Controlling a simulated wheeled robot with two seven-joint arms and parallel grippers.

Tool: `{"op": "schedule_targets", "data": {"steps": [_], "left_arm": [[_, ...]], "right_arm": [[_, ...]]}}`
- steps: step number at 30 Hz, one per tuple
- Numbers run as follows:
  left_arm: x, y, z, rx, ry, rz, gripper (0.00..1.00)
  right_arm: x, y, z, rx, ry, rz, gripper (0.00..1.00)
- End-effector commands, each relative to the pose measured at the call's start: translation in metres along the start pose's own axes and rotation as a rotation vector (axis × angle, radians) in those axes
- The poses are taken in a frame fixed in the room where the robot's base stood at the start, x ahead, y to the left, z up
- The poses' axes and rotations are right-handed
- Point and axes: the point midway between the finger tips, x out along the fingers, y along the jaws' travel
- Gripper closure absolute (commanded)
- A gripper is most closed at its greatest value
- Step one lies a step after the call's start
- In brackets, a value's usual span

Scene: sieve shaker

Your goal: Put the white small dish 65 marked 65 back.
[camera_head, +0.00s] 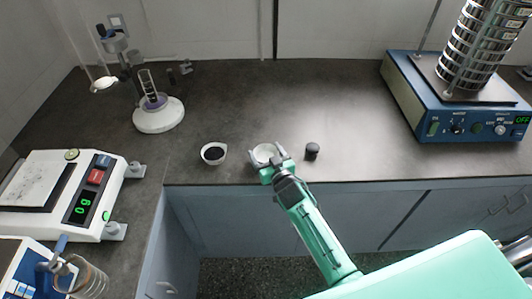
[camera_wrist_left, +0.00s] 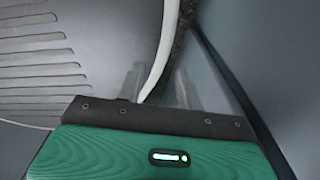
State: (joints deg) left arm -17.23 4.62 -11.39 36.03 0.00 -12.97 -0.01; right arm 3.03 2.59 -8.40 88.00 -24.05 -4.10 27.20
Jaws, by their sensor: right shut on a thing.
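A small white dish (camera_head: 264,152) is at the front edge of the dark counter, at my right gripper (camera_head: 271,165). The right gripper is shut on the dish's near rim, and its fingers hide part of it. No marking is readable on the dish, and I cannot tell whether it touches the counter. My left gripper does not show in the head view. In the left wrist view its two fingers (camera_wrist_left: 159,88) stand apart with nothing between them.
A white bowl with dark contents (camera_head: 213,153) stands left of the dish, a small black-topped object (camera_head: 312,151) right. A scale (camera_head: 55,195) is at left, a white round stand (camera_head: 158,116) behind it. A blue sieve shaker (camera_head: 465,118) is at right. The counter's middle back is clear.

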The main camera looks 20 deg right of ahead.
Motion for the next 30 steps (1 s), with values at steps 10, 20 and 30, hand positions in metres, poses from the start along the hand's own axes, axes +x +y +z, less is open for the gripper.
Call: {"op": "schedule_targets", "data": {"steps": [10, 20, 30], "left_arm": [[0.001, 0.001, -0.003, -0.001, 0.003, 0.001, 0.64], [0.001, 0.001, 0.000, -0.001, 0.000, 0.001, 0.64], [0.005, 0.001, -0.008, -0.001, 0.007, 0.001, 0.64]], "right_arm": [[0.000, 0.000, 0.002, -0.001, 0.000, 0.000, 0.02], [-0.007, 0.000, 0.001, -0.001, 0.000, 0.000, 0.02], [-0.068, 0.000, 0.002, -0.001, -0.002, 0.000, 0.02]]}}
